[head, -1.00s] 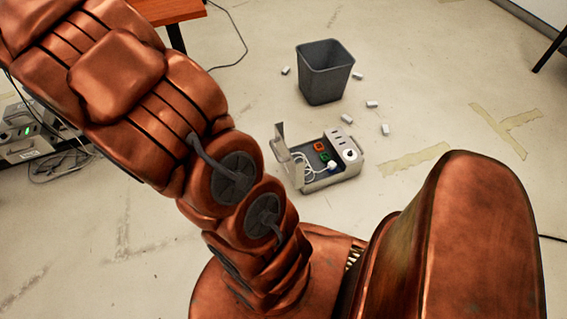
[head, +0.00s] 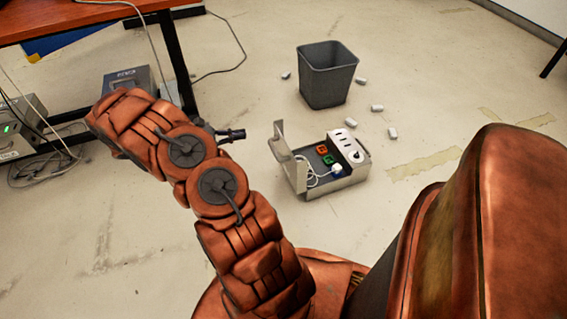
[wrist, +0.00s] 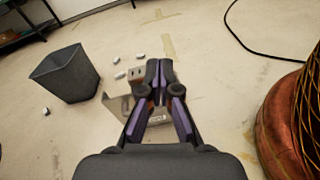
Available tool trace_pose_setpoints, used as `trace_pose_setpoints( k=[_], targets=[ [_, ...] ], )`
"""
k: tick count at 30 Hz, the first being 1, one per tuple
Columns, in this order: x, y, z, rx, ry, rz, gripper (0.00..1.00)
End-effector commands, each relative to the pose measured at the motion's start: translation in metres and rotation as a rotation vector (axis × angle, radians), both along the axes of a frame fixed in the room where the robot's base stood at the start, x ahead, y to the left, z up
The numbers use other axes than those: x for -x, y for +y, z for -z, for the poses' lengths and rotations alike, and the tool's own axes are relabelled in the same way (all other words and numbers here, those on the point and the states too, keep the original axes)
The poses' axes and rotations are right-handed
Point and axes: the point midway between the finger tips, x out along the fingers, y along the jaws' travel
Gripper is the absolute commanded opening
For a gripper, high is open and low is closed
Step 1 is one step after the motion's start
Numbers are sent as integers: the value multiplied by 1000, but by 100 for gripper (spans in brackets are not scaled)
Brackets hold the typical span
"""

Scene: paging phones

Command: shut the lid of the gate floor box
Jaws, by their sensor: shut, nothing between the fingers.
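The floor box (head: 334,186) is a beige-grey case on the floor, right of my gripper in the head view. Its lid (head: 290,158) stands open, raised on the box's left side. Inside are a white cable, orange and green parts, a blue piece and a white socket strip. My gripper (head: 238,134) is shut and empty, up and to the left of the lid in the head view, apparently apart from it. In the wrist view the shut fingers (wrist: 159,68) point toward the box and cover much of it; the lid (wrist: 118,105) shows to their left.
A dark grey bin (head: 327,75) stands behind the box, with several small white pieces scattered around it. A table (head: 70,22) with equipment and cables under it is at the left.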

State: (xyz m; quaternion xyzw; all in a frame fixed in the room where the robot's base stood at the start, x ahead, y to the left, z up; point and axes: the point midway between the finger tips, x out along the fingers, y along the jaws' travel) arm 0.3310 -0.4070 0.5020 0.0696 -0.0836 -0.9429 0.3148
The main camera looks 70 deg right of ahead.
Motion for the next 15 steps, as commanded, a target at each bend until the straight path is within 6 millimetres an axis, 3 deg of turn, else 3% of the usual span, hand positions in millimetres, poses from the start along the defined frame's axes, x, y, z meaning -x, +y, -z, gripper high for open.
trace_pose_setpoints(
  k=[1,6,10,15],
  targets=[
    [0,-6,31,-7,26,-11,0],
    [-2,-21,101,-35,113,-52,0],
    [-2,-29,147,-54,162,-80,0],
    [0,-33,186,-73,206,-102,0]
  ],
)
